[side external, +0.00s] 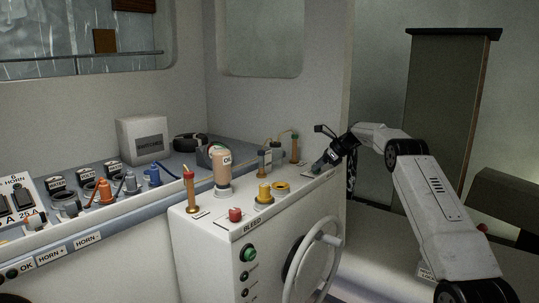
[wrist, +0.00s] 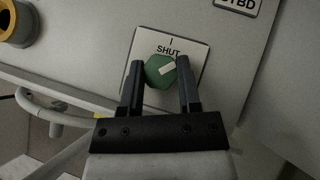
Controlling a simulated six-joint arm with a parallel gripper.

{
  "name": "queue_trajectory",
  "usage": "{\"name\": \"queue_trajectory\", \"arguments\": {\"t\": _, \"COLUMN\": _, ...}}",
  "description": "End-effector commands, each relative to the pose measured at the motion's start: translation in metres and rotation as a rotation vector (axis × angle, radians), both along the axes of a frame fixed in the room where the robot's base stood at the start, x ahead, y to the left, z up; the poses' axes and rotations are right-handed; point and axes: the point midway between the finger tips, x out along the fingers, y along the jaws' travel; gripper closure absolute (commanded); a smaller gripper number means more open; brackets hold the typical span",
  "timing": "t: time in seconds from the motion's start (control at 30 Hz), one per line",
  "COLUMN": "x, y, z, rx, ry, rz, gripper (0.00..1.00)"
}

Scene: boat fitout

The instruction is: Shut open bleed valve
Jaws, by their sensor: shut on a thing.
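A green valve knob (wrist: 157,76) with a white pointer stripe sits on a white square plate (wrist: 197,50) marked "SHUT" with a short line above the word. The stripe lies slanted, nearly crosswise to that line. My gripper (wrist: 160,66) has one finger on each side of the knob, shut on it. In the side view my gripper (side external: 322,165) reaches down to the right end of the white console top, and the knob is hidden there. A red knob (side external: 236,214) stands on the console near the "BLEED" label (side external: 252,226).
A "STBD" label (wrist: 240,5) lies beside the plate. A yellow ring (side external: 281,187), a yellow knob (side external: 264,195), a pale bottle (side external: 222,168) and a red-topped post (side external: 190,190) stand on the console. A handwheel (side external: 313,258) is on its front.

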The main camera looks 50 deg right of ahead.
Motion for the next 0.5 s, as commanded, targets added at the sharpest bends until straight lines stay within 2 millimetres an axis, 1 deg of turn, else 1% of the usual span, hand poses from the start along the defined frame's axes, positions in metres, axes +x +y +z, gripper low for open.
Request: {"name": "queue_trajectory", "arguments": {"t": 0.5, "x": -0.0005, "y": -0.0012, "z": -0.0015, "rx": -0.001, "ry": 0.003, "rz": 0.122, "gripper": 1.00}}
